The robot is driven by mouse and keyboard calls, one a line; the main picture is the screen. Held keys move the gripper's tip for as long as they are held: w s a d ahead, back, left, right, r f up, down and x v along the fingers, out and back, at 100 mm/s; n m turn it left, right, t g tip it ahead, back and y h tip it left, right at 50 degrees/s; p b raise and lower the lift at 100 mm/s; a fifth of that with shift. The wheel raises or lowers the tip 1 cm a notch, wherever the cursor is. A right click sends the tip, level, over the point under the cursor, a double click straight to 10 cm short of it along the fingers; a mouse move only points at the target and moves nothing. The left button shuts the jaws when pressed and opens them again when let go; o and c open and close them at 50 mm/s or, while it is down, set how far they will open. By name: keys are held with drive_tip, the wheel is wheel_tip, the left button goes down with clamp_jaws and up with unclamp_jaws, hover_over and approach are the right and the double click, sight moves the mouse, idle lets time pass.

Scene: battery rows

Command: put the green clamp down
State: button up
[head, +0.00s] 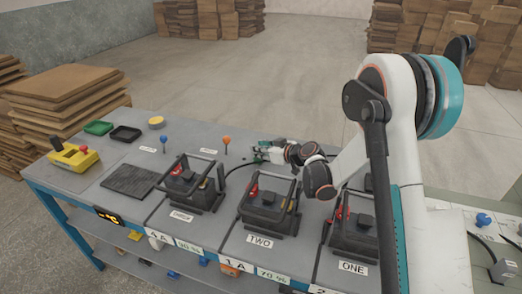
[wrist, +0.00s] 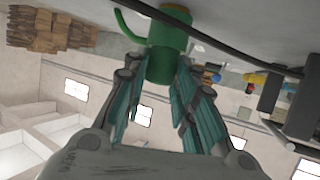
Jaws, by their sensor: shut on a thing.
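My gripper (head: 264,151) is low over the back part of the grey table, behind the battery labelled TWO (head: 268,207). In the wrist view, my gripper (wrist: 163,72) is shut with its teal-lined fingers on either side of the green clamp (wrist: 165,45). A thin green curved piece sticks out to one side of the clamp, and a black cable runs past it. In the head view the clamp is small and mostly hidden by the gripper. The clamp is close to the grey surface; I cannot tell if it touches it.
Other caged batteries stand beside it: one at left (head: 190,188) and ONE (head: 352,232). Blue-topped (head: 163,139) and orange-topped (head: 227,140) pegs stand at the back. A ribbed black mat (head: 131,180), yellow device (head: 73,157), green tray (head: 99,127) and black tray (head: 125,134) occupy the left.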

drive_tip(key=o, duration=1.1)
drive_tip(key=shift+c, duration=0.2)
drive_tip(key=shift+s+d+r, duration=0.15)
drive_tip(key=shift+d, duration=0.05)
drive_tip(key=s+d+r+m+g+h+p, duration=0.15)
drive_tip(key=s+d+r+p, duration=0.4)
drive_tip(key=s+r, duration=0.75)
drive_tip(key=s+d+r+m+h, duration=0.2)
drive_tip(key=s+d, duration=0.1)
drive_tip(key=s, duration=0.7)
drive_tip(key=s+d+r+m+g+h+b, duration=0.1)
drive_tip(key=s+d+r+m+h, duration=0.1)
drive_tip(key=s, duration=0.7)
drive_tip(key=s+d+r+m+h, duration=0.1)
drive_tip(key=s+d+m+h, duration=0.1)
drive_tip(key=s, duration=0.8)
drive_tip(key=shift+s+d+r+m+h, duration=0.4)
drive_tip(key=shift+d+h, duration=0.15)
drive_tip(key=shift+d, duration=0.7)
drive_tip(key=shift+g, duration=0.25)
